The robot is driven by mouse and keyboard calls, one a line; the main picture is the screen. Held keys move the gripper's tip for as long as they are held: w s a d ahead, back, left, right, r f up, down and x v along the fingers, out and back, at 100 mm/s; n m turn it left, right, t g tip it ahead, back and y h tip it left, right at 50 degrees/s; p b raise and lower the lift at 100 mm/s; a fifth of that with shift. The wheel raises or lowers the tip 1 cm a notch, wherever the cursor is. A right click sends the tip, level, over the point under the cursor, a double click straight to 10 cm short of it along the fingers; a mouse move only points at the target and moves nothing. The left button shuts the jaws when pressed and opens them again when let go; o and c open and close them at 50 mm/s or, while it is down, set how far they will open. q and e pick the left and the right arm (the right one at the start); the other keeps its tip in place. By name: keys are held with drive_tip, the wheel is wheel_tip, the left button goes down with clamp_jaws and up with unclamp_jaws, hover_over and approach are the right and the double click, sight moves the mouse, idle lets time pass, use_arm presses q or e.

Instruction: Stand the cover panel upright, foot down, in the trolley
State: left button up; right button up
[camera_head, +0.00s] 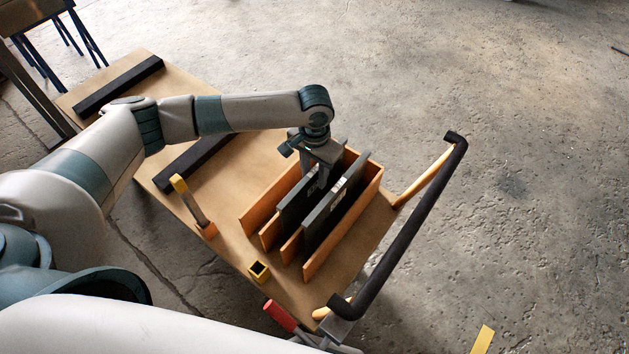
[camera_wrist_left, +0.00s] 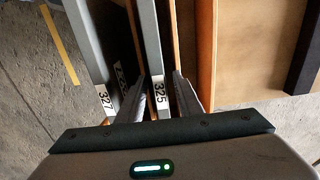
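The trolley (camera_head: 225,225) has a wooden deck carrying an orange slotted rack (camera_head: 345,235). Two dark grey panels stand upright in the rack, side by side: panel 325 (camera_head: 298,200) on the left and panel 327 (camera_head: 333,212) on the right. Their number labels show in the wrist view, panel 325 (camera_wrist_left: 150,45) and panel 327 (camera_wrist_left: 90,50). I cannot tell which is the cover panel; their feet are hidden in the rack. My left gripper (camera_head: 322,182) is over the rack, its fingers (camera_wrist_left: 160,82) on either side of panel 325, with small gaps visible. My right gripper is out of view.
Two dark bars (camera_head: 118,85) (camera_head: 195,165) lie across the deck's left part. A yellow-topped upright piece (camera_head: 190,200) and a small yellow square socket (camera_head: 259,271) stand along the front edge. A dark push handle (camera_head: 410,225) rises at the right end.

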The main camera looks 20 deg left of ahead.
use_arm(q)
wheel_tip(320, 180, up, 8)
drive_tip(key=shift+b, duration=0.6)
